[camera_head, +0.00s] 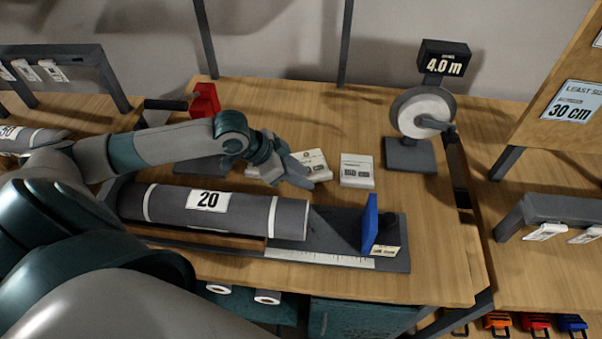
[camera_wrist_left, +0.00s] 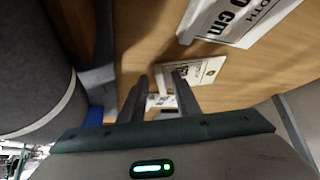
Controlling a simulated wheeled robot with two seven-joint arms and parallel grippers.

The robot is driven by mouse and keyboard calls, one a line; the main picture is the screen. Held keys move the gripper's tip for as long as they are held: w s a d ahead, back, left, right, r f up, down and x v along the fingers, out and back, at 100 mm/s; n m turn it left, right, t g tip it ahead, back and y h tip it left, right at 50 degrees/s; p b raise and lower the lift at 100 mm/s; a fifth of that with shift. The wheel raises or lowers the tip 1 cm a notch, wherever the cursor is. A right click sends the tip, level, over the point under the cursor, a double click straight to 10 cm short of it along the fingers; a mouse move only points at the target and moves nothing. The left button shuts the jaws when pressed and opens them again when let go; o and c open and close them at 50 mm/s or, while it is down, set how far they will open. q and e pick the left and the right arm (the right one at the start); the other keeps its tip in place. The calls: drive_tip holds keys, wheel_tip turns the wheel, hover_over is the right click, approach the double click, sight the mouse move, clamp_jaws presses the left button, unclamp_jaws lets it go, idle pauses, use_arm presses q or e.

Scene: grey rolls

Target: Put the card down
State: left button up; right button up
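My left gripper (camera_head: 298,178) is over the table just behind the grey roll. In the left wrist view its two fingers (camera_wrist_left: 160,82) stand apart with a visible gap, and I see no card clamped between them. A white printed card (camera_head: 316,160) lies right beside the fingers, partly hidden by them; a white card (camera_wrist_left: 205,72) shows beyond the right finger in the wrist view. A second white card (camera_head: 357,171) lies to the right, clear of the gripper. A pale edge of another card (camera_head: 252,172) shows left of the gripper. My right gripper is not in view.
A grey roll (camera_head: 250,213) labelled 20 lies on a measuring bed with a ruler (camera_head: 320,259) and blue upright plate (camera_head: 370,224). A dial stand (camera_head: 410,152) reading 4.0 m stands at back right. A red-topped device (camera_head: 205,100) stands behind my forearm. The table's back middle is clear.

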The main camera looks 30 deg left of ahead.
use_arm(q)
drive_tip(key=shift+r, duration=0.1)
